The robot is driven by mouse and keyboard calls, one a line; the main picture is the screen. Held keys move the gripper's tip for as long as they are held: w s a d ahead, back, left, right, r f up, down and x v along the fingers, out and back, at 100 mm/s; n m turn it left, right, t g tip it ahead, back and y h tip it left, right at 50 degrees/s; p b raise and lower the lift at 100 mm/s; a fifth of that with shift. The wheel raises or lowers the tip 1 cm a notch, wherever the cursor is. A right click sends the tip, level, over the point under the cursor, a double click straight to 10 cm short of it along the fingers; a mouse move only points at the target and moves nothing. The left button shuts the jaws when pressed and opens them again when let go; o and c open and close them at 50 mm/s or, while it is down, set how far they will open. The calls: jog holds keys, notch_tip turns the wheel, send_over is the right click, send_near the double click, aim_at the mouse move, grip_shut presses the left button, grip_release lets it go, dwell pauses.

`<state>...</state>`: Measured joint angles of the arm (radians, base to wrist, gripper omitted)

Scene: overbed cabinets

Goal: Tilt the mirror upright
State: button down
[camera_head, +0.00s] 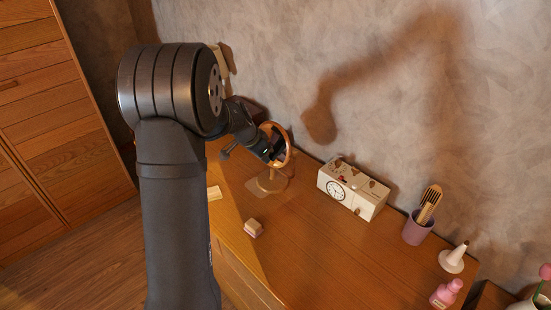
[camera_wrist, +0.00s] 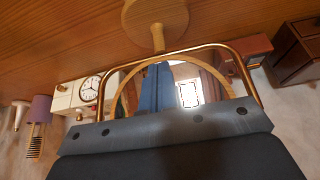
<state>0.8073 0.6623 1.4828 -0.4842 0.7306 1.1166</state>
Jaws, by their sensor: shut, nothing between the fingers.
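The round mirror with a wooden rim (camera_head: 288,142) stands on the wooden dresser top near the wall, on a short post with a flat round base (camera_head: 270,184). Its disc looks tilted, but the exact angle is unclear. My gripper (camera_head: 271,154) is shut and empty, close against the mirror's face on the left side; I cannot tell whether it touches. In the wrist view the mirror's rim (camera_wrist: 121,94) arches behind a golden bar, and the base (camera_wrist: 135,17) shows at the top. The glass reflects a bright window. My fingertips are not clear there.
A white clock box (camera_head: 352,188) stands to the right, then a purple cup (camera_head: 417,229) with a brush, a white cone (camera_head: 453,258) and a pink bottle (camera_head: 445,294). A small block (camera_head: 253,228) lies in front. The dresser's middle is clear.

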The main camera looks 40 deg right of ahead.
jog(key=shift+d, duration=0.15)
jog(key=shift+w+a+f, duration=0.1)
jog(key=shift+a, duration=2.3)
jog(key=d, duration=0.4)
jog(key=shift+d, duration=0.3)
jog(key=shift+a, duration=0.1)
